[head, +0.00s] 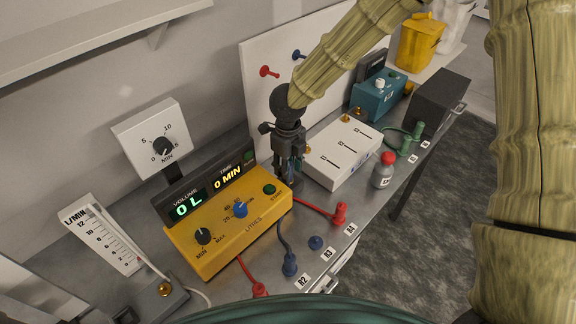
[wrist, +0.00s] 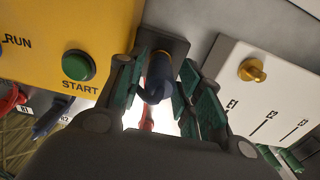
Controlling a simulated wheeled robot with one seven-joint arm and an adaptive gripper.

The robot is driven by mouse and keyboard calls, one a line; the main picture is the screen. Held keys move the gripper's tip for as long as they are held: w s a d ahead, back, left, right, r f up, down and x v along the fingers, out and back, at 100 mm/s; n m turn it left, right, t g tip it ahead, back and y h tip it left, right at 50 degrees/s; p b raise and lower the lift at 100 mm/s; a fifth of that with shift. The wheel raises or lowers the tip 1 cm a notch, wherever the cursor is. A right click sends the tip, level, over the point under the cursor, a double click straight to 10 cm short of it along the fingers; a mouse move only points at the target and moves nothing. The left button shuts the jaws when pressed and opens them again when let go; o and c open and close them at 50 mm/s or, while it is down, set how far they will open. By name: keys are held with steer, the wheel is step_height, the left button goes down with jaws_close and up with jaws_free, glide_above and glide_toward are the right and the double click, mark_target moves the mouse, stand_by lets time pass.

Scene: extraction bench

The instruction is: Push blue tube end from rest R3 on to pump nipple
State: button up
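The blue tube end (wrist: 158,75) is between the two finger pads of my gripper (wrist: 163,88) in the wrist view. The nipple itself is hidden, so I cannot tell how far the tube is on. In the head view my gripper (head: 289,168) points down at the right end of the pump (head: 230,228). A blue peg (head: 316,242) stands bare by the R3 label (head: 328,254).
A blue-grey tube end (head: 290,265) stands by R2, and red ones stand by R4 (head: 340,213) and at the front (head: 260,290). A white box (head: 343,150) and a red-capped bottle (head: 383,172) are close on the right. A white panel (head: 260,55) stands behind.

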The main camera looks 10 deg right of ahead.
stand_by(0.3)
step_height(320, 180, up, 3)
steer(key=shift+r+p, duration=0.2)
steer(key=shift+p, duration=0.4)
steer(key=shift+f+b, duration=0.35)
steer(key=shift+b, duration=0.75)
